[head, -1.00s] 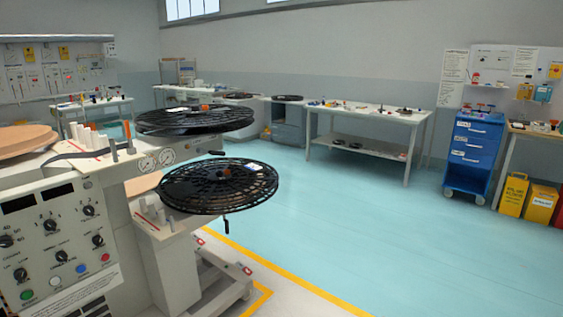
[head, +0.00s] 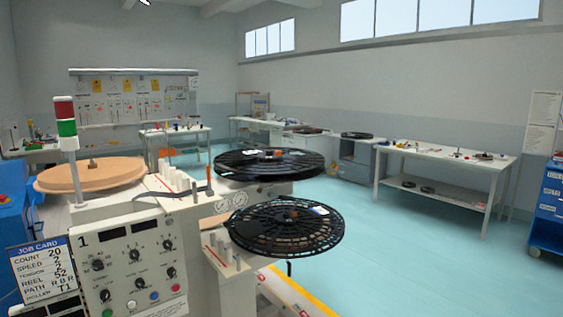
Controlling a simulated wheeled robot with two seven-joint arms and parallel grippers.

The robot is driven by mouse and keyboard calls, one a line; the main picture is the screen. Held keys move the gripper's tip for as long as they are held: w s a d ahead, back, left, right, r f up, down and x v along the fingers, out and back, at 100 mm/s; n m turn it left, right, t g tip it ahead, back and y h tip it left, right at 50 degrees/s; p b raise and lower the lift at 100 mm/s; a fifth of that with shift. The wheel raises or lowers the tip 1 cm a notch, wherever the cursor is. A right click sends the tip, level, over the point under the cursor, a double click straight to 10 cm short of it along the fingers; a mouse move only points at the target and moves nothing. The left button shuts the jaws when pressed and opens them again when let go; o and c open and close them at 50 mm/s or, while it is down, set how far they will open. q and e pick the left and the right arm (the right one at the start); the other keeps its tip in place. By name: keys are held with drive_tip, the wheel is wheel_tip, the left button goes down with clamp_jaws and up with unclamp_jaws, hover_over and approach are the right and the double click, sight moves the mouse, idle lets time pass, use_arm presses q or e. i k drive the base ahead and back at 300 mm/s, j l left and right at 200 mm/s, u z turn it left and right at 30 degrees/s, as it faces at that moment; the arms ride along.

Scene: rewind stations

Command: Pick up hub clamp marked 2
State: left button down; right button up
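I cannot make out a hub clamp marked 2 in the head view. Small orange and red parts sit at the hubs of the upper black reel (head: 240,168) and the lower black reel (head: 260,232) on the near machine, too small to identify. Small items lie on the white table (head: 480,163) at the right and on the benches at the back, also too small to tell. Neither of my grippers shows.
The rewind machine (head: 125,262), marked 1, with a job card (head: 42,270) and a wooden disc (head: 90,176), fills the near left. A blue cabinet (head: 548,215) stands at the right edge. Blue floor (head: 400,260) is clear between the machine and the white table.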

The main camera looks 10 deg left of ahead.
sight(269, 154)
drive_tip(key=i+u, duration=0.15)
drive_tip(key=u, duration=0.25)
drive_tip(key=i+u, duration=0.15)
drive_tip(key=u, duration=0.25)
drive_tip(key=i+l+u, duration=0.1)
drive_tip(key=u, duration=0.25)
